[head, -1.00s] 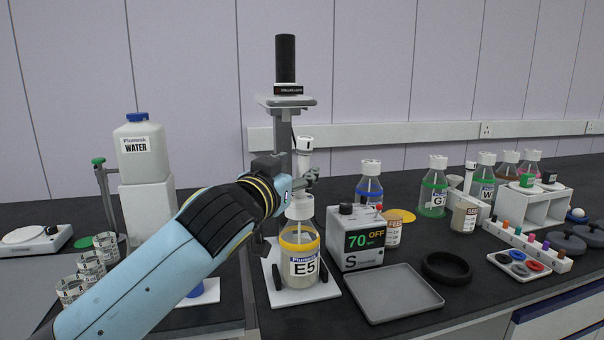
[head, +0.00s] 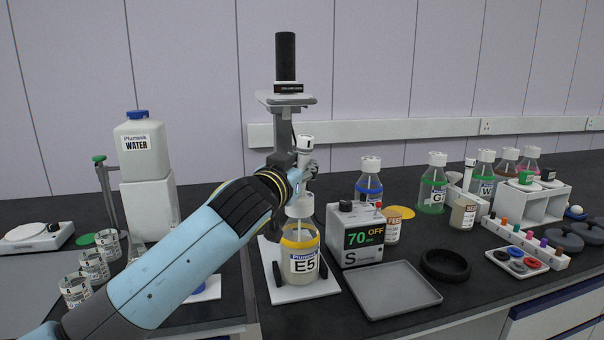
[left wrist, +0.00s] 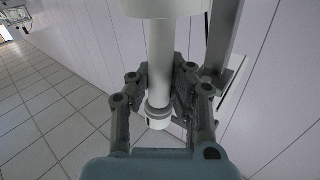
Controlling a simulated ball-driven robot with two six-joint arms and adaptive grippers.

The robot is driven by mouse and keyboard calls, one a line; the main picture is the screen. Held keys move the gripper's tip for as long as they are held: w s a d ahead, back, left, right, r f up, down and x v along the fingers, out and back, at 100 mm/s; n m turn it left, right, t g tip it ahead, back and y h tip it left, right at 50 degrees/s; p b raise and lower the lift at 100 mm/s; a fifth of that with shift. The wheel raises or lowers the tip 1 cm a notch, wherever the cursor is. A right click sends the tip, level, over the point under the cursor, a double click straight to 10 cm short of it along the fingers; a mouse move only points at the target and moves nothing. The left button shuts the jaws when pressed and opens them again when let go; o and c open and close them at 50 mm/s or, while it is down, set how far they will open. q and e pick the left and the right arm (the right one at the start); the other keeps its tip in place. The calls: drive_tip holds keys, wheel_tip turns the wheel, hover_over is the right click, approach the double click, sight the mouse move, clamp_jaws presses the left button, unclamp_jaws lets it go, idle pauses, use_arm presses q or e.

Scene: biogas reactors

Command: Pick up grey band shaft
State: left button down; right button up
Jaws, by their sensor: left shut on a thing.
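The grey band shaft (head: 304,158) is a white upright stick with a wider top. It stands above the white cap (head: 299,208) of the bottle E5 (head: 299,262), in front of the stirrer stand. My left gripper (head: 308,173) is shut on the shaft between its top and the bottle cap. In the left wrist view the fingers (left wrist: 160,82) lie on both sides of the white shaft (left wrist: 159,50), and a grey ring (left wrist: 157,113) shows on it. The cap hides the shaft's lower end in the head view. My right gripper is not in view.
The stirrer stand (head: 285,100) rises close behind the shaft. A control box (head: 357,238) reading 70 and OFF stands right of the bottle. A grey tray (head: 393,291) and a black ring (head: 445,266) lie in front. Beakers (head: 95,266) and a water canister (head: 140,150) are at the left.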

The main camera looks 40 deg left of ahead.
sight(300, 142)
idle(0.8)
use_arm(q)
drive_tip(key=shift+r+p, duration=0.55)
drive_tip(key=shift+r, duration=0.05)
wheel_tip(300, 142, up, 4)
drive_tip(key=p, duration=0.3)
drive_tip(key=shift+f, duration=0.1)
drive_tip(key=s+d+r+p, duration=0.3)
drive_tip(key=d+r+p, duration=0.5)
drive_tip(key=d, duration=0.3)
drive_tip(key=shift+p, duration=0.75)
drive_tip(key=shift+d, duration=0.1)
